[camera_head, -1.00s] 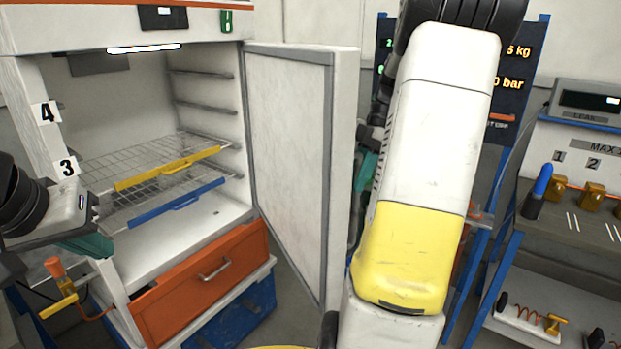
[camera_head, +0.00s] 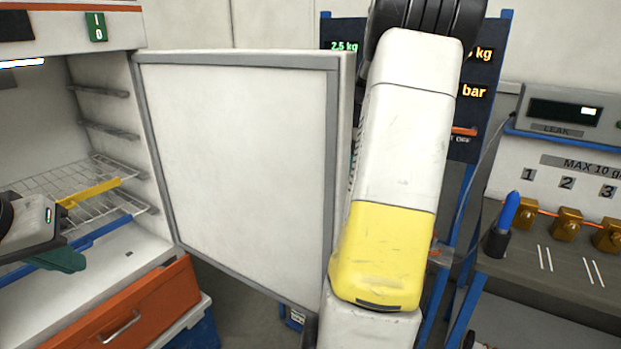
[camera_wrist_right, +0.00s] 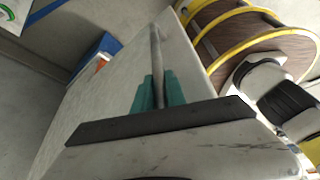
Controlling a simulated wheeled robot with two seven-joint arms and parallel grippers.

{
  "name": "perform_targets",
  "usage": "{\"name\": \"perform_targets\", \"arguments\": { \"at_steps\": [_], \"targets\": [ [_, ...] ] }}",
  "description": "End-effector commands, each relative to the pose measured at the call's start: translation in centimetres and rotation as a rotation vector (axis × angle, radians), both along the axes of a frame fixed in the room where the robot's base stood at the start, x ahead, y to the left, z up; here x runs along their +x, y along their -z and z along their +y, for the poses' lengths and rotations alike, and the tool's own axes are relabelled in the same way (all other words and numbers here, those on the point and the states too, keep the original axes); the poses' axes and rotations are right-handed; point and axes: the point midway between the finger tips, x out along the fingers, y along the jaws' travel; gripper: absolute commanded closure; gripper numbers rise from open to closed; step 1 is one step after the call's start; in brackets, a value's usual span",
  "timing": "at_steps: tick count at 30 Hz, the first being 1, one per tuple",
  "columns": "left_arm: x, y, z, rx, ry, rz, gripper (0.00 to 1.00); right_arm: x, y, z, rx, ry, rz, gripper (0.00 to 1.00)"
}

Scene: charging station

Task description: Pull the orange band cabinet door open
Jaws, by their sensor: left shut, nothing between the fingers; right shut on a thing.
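The cabinet door (camera_head: 235,165) stands wide open, hinged on the cabinet's right side. Its white inner face with grey seal faces the head camera. In the right wrist view its pale outer face (camera_wrist_right: 85,125) shows, with a long grey bar handle (camera_wrist_right: 156,50). My right gripper (camera_wrist_right: 158,88) has its teal fingers shut around that bar. My left gripper (camera_head: 62,262) is shut and empty in front of the cabinet's open interior, at the left edge.
Inside the cabinet are wire shelves with a yellow strip (camera_head: 95,190) and a blue strip (camera_head: 60,255). An orange drawer (camera_head: 135,310) sits below. A bench (camera_head: 560,265) with brass fittings stands right. The wrist view shows a yellow-rimmed reel (camera_wrist_right: 250,45).

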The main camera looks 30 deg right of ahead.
Motion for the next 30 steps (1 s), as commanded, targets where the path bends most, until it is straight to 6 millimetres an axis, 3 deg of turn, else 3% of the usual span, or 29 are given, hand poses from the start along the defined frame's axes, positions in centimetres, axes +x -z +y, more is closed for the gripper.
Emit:
{"name": "perform_targets", "arguments": {
  "at_steps": [14,15,18,30],
  "targets": [
    [-0.01,-0.01,0.00,0.000,0.000,0.000,1.00,-0.19,0.16,-0.30,-0.005,0.005,0.007,1.00],
    [-0.01,-0.01,0.00,0.000,0.000,0.000,1.00,-0.19,0.16,-0.30,-0.005,0.005,0.007,0.78],
    [-0.01,-0.01,0.00,0.000,0.000,0.000,1.00,-0.13,0.14,-0.24,-0.004,0.004,0.006,0.62],
    [-0.01,-0.01,0.00,0.000,0.000,0.000,1.00,0.11,-0.70,-0.45,-0.004,0.003,0.000,0.62]
  ]
}}
